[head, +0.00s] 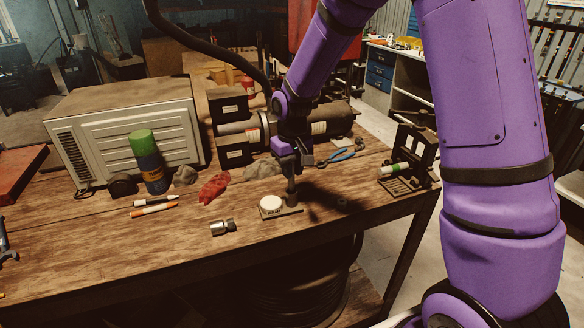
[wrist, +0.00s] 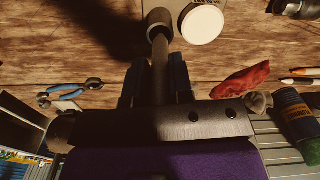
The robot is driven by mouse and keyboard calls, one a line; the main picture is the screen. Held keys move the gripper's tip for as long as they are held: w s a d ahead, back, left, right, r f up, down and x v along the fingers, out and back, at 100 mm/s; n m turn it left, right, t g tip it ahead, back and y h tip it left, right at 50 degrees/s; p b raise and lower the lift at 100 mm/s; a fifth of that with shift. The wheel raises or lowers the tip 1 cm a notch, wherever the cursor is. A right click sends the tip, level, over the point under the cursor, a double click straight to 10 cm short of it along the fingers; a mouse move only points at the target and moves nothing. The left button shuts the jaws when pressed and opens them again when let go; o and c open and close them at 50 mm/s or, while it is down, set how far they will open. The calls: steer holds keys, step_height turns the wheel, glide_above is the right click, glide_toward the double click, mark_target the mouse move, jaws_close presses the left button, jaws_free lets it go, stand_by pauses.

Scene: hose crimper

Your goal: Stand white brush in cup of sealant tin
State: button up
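The sealant tin (head: 271,203) has a round white lid and sits on a small flat base on the bench; its lid also shows in the wrist view (wrist: 202,25). A cup (wrist: 158,20) stands beside the tin, on the same base. My gripper (head: 291,170) points down above the cup. Between its fingers (wrist: 155,85) runs a thin upright shaft, which seems to be the brush (wrist: 160,65), dark in shadow. Its lower end meets the cup and appears inside it; the bristles are hidden. I cannot tell whether the fingers press on it.
A metal fitting (head: 222,227) lies left of the tin. A red rag (head: 214,188), markers (head: 153,209) and a green-capped bottle (head: 148,165) are further left. Blue pliers (head: 338,157) lie behind right; a small black stand (head: 408,165) is at the right edge. The bench front is clear.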

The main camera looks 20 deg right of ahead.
steer(key=o, duration=0.3)
steer(key=shift+o, duration=0.2)
steer(key=shift+r, duration=0.1)
step_height(320, 180, up, 12)
steer(key=shift+r, duration=0.1)
steer(key=s+d+r+t, duration=0.1)
steer(key=s+d+r, duration=0.1)
steer(key=s, duration=0.7)
steer(key=s+d+r+m+t, duration=0.1)
steer(key=s+r, duration=0.4)
steer(key=s, duration=0.5)
steer(key=s+d+r+t, duration=0.3)
steer(key=s+d+r, duration=0.1)
steer(key=s, duration=0.6)
steer(key=shift+r+m, duration=0.25)
steer(key=shift+m, duration=0.15)
